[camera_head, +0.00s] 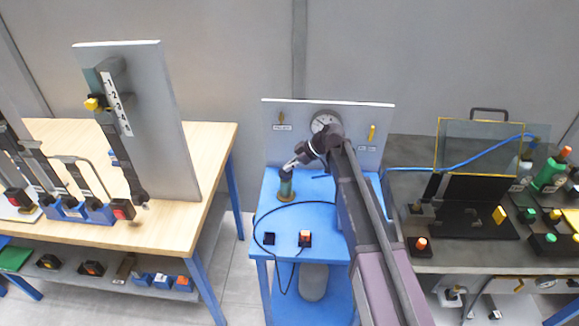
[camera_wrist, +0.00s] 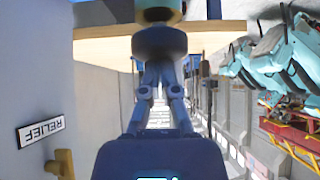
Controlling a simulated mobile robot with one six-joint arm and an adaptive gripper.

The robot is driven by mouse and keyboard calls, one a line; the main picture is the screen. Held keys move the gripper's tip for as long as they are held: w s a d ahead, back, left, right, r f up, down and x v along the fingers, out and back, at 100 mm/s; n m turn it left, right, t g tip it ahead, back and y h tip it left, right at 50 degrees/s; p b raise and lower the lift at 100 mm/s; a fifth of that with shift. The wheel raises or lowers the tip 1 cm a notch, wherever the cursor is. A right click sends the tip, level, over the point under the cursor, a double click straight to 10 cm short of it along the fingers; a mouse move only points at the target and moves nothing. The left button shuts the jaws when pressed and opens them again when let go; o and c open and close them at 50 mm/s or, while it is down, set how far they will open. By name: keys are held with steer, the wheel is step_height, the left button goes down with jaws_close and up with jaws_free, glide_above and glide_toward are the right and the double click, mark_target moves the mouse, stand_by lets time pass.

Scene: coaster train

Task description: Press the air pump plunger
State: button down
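The air pump is a green cylinder (camera_head: 286,187) on a brownish base, standing upright on the blue cart. A dark round plunger knob (camera_head: 284,174) tops it; in the wrist view, which is upside down, this dark knob (camera_wrist: 160,42) is large, with part of the green body (camera_wrist: 155,4) at the top edge. My gripper (camera_head: 290,165) is right by the knob, coming from the upper right. In the wrist view its fingers (camera_wrist: 158,68) are close together, look empty, and their tips reach the knob's edge. Whether they touch it is unclear.
A grey panel (camera_head: 350,107) with a round gauge (camera_head: 323,122) and a yellow lever (camera_head: 372,132) stands behind. A "RELIEF" label (camera_wrist: 40,132) shows beside a brass-coloured lever (camera_wrist: 63,164). A black cable (camera_head: 258,228) and an orange switch (camera_head: 305,238) lie on the cart (camera_head: 325,215).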

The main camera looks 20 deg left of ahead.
steer(key=shift+d+r+p, duration=0.15)
steer(key=shift+r+p, duration=2)
steer(key=shift+r, duration=0.15)
steer(key=p+v, duration=0.6)
steer(key=v, duration=0.3)
steer(key=shift+d, duration=0.2)
steer(key=shift+w, duration=0.1)
step_height(320, 180, up, 6)
steer(key=p, duration=0.6)
steer(key=shift+d+f, duration=0.1)
steer(key=shift+f, duration=0.15)
steer(key=shift+f, duration=0.1)
steer(key=shift+d+f+b+x, duration=0.3)
steer(key=shift+b+x, duration=1.55)
steer(key=shift+x, duration=0.3)
steer(key=shift+d+f+b+x, duration=0.35)
steer(key=shift+b+x, duration=1.55)
steer(key=shift+x, duration=0.2)
steer(key=shift+d+f+b+x, duration=0.3)
steer(key=shift+b+x, duration=1.55)
steer(key=shift+x, duration=0.3)
steer(key=shift+w, duration=0.15)
